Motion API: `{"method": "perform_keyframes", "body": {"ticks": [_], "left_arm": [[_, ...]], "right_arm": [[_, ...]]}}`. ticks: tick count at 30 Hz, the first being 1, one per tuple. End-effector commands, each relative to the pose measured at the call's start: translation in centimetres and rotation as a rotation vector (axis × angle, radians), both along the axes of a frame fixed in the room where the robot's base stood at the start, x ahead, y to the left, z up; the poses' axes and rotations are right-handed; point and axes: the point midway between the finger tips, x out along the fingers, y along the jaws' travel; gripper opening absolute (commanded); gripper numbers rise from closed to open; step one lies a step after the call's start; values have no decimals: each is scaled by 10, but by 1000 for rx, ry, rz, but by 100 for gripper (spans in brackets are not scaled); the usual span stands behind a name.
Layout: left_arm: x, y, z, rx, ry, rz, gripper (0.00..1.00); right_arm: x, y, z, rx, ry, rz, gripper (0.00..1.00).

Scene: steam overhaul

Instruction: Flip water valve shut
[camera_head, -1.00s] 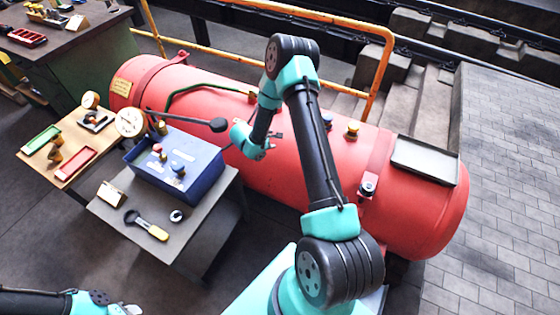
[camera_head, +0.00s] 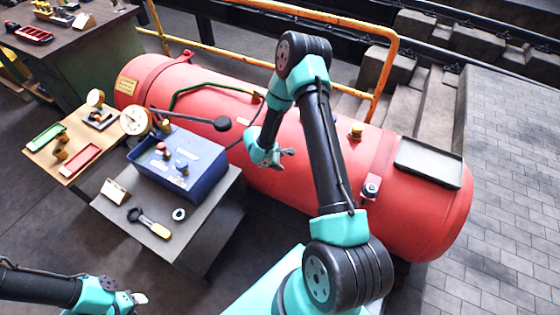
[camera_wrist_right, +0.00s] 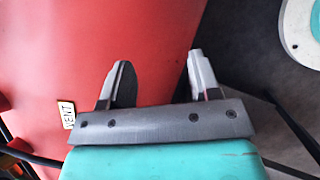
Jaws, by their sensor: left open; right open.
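A blue box (camera_head: 196,180) on the small grey table carries a red knob (camera_head: 161,147) and a blue knob (camera_head: 181,166) with small labels too blurred to read. A long dark lever with a black ball end (camera_head: 222,124) reaches over it toward the red tank (camera_head: 240,107). I cannot tell which fitting is the water valve. My right gripper (camera_head: 288,154) is open and empty, right of the box and in front of the tank. In the right wrist view its two fingers (camera_wrist_right: 160,78) are apart with nothing between them. My left gripper (camera_head: 138,298) is open and empty at the lower left.
A wrench (camera_head: 150,223) and a ring (camera_head: 179,214) lie on the grey table (camera_head: 208,226). A round gauge (camera_head: 134,121) stands behind the box. A wooden board (camera_head: 60,170) holds trays. A lettered plate (camera_wrist_right: 68,114) shows beside the right gripper. A yellow-topped fitting (camera_head: 356,132) sits on the tank.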

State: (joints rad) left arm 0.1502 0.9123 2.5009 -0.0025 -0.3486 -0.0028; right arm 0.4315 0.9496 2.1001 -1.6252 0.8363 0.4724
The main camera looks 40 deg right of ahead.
Motion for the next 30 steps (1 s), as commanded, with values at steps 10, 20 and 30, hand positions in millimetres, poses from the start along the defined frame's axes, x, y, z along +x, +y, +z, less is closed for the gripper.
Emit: {"method": "perform_keyframes", "body": {"ticks": [10, 20, 30], "left_arm": [[0, 0, 0, 0, 0, 0, 43], [0, 0, 0, 0, 0, 0, 43], [0, 0, 0, 0, 0, 0, 43]], "right_arm": [[37, -16, 9, -129, -51, 83, 57], [173, -42, 80, -647, -348, 336, 57], [212, -36, 116, -830, -489, 404, 57]]}}
